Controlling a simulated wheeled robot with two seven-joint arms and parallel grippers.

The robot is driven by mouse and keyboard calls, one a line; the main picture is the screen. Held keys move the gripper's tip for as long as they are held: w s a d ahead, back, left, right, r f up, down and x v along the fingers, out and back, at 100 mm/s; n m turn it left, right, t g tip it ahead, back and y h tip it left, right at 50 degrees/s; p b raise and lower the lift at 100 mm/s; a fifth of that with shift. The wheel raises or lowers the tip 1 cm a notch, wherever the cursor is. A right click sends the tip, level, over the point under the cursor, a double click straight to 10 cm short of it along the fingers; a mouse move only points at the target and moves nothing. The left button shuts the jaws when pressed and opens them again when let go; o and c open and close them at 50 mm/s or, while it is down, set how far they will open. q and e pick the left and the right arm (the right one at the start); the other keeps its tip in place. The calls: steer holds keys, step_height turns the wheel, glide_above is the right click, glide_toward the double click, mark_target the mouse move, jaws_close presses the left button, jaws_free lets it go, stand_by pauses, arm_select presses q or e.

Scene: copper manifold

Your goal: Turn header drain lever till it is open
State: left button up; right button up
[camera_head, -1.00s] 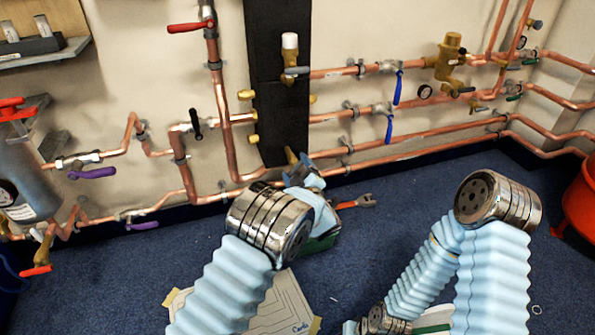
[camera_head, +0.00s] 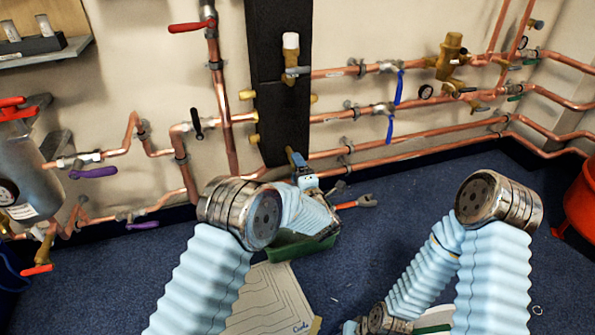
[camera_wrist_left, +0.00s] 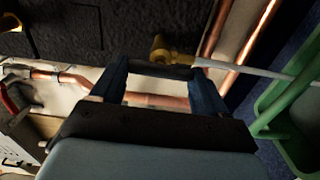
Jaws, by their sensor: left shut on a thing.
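The header is the tall black block (camera_head: 282,125) on the wall, with brass stubs on its sides. My left gripper (camera_head: 298,162) is at its bottom end, partly hidden by my own wrist. In the left wrist view a brass drain fitting (camera_wrist_left: 160,48) sticks out below the header. Its dark lever (camera_wrist_left: 165,70) lies across between the two blue fingers of my left gripper (camera_wrist_left: 160,88), which is shut on it. The head view does not show the lever clearly.
Copper pipes (camera_head: 400,148) run along the wall close to the header. A green tray (camera_head: 285,248) stands on the floor just below my left wrist. A red-handled wrench (camera_head: 357,202) sticks out to its right. A white drawing sheet (camera_head: 268,300) lies in front. A red bucket (camera_head: 580,205) is far right.

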arm_select(q)
steer(key=shift+f, duration=0.1)
stand_by(0.5)
steer(key=o, duration=1.1)
steer(key=shift+c, duration=0.2)
steer(key=shift+s, duration=0.1)
steer(key=p+v, duration=0.1)
steer(key=v, duration=1.2)
steer(key=shift+s, duration=0.3)
steer(key=shift+d, duration=0.15)
